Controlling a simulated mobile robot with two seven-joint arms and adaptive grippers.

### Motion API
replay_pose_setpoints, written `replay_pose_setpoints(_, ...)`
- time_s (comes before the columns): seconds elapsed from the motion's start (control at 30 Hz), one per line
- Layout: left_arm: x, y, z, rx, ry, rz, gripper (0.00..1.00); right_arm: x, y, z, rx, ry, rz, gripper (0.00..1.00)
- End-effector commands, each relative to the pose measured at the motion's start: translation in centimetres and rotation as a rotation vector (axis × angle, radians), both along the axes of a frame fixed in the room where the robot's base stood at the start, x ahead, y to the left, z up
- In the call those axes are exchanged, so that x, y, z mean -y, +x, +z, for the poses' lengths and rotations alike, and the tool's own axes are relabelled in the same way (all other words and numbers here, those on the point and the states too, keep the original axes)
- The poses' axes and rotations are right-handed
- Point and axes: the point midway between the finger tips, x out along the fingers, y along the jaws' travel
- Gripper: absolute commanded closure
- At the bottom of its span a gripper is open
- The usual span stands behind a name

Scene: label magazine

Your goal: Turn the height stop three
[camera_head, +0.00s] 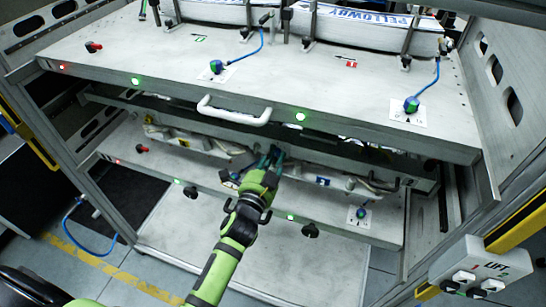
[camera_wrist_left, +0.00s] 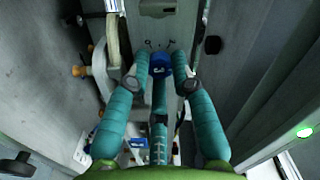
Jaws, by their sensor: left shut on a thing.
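My left gripper (camera_head: 276,152) reaches in between the upper and lower shelves, over the lower shelf (camera_head: 205,172). In the left wrist view its teal fingers (camera_wrist_left: 161,62) are closed around a blue knob (camera_wrist_left: 160,66). Small dial marks show on the pale plate behind the knob. In the head view the gripper hides this knob, and I cannot read a number that marks it as stop three. Similar blue-green knobs with blue cables stand on the upper shelf, one left of centre (camera_head: 216,66) and one at the right (camera_head: 411,104). My right gripper is not in view.
The upper shelf (camera_head: 150,50) with its white handle (camera_head: 233,111) overhangs the arm closely. Another blue-green knob (camera_head: 361,212) is on the lower shelf's right. A lift control box (camera_head: 470,270) is at the lower right. Frame posts stand at both sides.

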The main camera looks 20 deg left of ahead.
Motion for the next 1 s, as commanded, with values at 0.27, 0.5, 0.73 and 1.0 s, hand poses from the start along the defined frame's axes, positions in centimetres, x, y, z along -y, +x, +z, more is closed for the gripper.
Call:
replay_pose_setpoints(0.27, 0.2, -0.1, -0.2, -0.003, -0.001, -0.003, 0.52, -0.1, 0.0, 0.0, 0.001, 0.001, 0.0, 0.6)
replay_pose_setpoints(0.5, 0.1, 0.0, -0.1, -0.001, 0.001, 0.0, 0.52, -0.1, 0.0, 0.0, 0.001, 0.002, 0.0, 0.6)
replay_pose_setpoints(0.73, 0.0, -1.0, -0.1, -0.002, 0.001, -0.001, 0.52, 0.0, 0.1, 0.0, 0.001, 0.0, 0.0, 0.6)
replay_pose_setpoints(1.0, -0.1, -6.3, -0.2, -0.005, -0.001, 0.0, 0.52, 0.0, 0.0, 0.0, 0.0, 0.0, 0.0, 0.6)
